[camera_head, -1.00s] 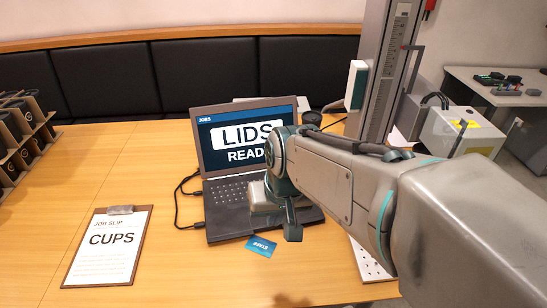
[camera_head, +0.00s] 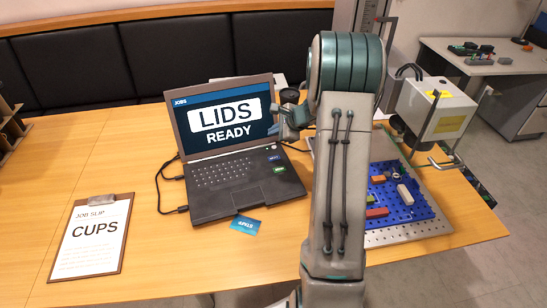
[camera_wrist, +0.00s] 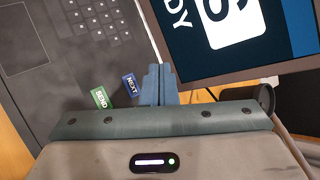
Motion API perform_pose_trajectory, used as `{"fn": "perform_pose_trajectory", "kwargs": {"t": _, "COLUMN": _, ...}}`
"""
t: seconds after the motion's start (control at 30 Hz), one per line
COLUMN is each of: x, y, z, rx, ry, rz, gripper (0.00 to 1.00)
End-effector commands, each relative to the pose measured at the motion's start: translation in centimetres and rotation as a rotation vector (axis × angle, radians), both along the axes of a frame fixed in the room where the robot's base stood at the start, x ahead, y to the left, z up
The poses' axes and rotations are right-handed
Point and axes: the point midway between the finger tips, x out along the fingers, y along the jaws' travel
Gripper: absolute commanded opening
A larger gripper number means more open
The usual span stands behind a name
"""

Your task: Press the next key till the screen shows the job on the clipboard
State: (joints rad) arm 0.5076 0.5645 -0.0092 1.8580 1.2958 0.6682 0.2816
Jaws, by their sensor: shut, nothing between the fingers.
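The laptop's screen (camera_head: 227,115) reads LIDS and READY under a JOBS header.
A blue card (camera_head: 245,225) lies in front of the laptop. To the right, a blue perforated plate (camera_head: 405,205) holds several small parts, near a white machine head (camera_head: 440,112). Cables (camera_head: 165,190) run left of the laptop.

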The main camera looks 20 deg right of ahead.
Motion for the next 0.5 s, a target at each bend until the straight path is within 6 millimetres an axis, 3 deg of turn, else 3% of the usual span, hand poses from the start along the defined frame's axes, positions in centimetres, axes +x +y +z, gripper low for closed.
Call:
{"fn": "perform_pose_trajectory", "kwargs": {"t": 0.13, "x": 0.50, "y": -1.18, "z": -0.83, "rx": 0.026, "ry": 0.002, "rz": -0.051, "gripper": 0.00}}
{"fn": "perform_pose_trajectory", "kwargs": {"t": 0.5, "x": 0.50, "y": -1.18, "z": -0.93, "rx": 0.027, "ry": 0.001, "rz": -0.052, "gripper": 0.00}}
